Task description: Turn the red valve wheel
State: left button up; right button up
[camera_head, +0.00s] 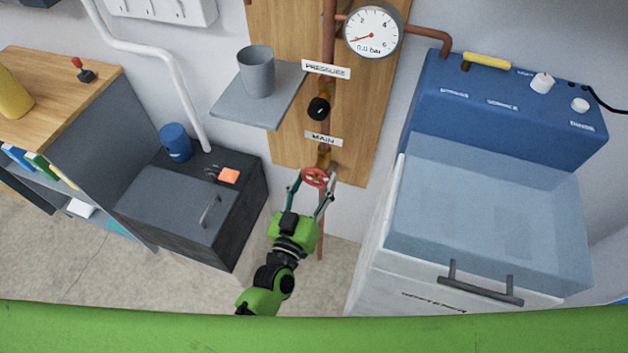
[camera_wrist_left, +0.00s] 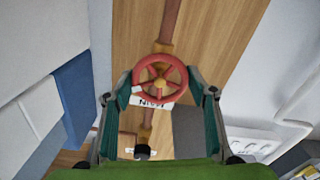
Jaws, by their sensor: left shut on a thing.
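The red valve wheel (camera_head: 315,178) sits on the copper pipe, below the MAIN label (camera_head: 323,139) on the wooden board. In the left wrist view the wheel (camera_wrist_left: 160,84) is a round spoked ring between my fingers. My left gripper (camera_head: 313,184) comes up from below with one finger on each side of the wheel's rim and is shut on it. In the left wrist view its teal fingers (camera_wrist_left: 160,100) reach the rim at left and right. The pressure gauge (camera_head: 372,32) has its needle at the low end and reads 0.0 bar. My right gripper is not in view.
A grey shelf (camera_head: 232,108) with a grey cup (camera_head: 257,72) juts out left of the pipe. A black knob (camera_head: 318,108) is above the wheel. A dark cabinet (camera_head: 170,205) stands left, a white and blue machine (camera_head: 480,105) right. Floor shows between them.

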pick_arm(q)
jog(key=shift+n, duration=0.6)
jog(key=o, duration=1.1)
jog(key=v, duration=1.2)
